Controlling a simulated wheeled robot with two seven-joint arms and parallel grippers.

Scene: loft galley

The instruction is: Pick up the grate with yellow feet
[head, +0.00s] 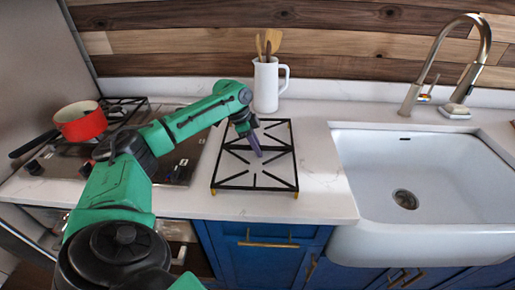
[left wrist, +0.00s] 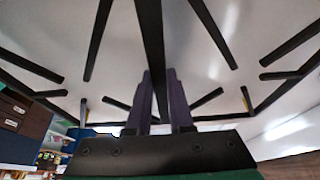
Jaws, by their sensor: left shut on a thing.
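The grate with yellow feet (head: 254,188) is a black rectangular frame with a middle crossbar and spokes, level over the white counter left of the sink. Yellow feet show at its front corners; I cannot tell whether they touch the counter. My left gripper (head: 257,153) reaches down to the middle of the grate. In the left wrist view its purple fingers (left wrist: 160,100) are on either side of a black bar of the grate (left wrist: 150,40), shut on it. Yellow also shows at the grate's corners there. My right gripper is not in view.
A white pitcher (head: 266,86) with wooden utensils stands behind the grate. A red pot (head: 80,122) sits on the cooktop (head: 175,160) at left, where another black grate (head: 124,107) lies. The sink (head: 405,165) with its faucet (head: 445,65) is at right. Counter between grate and sink is clear.

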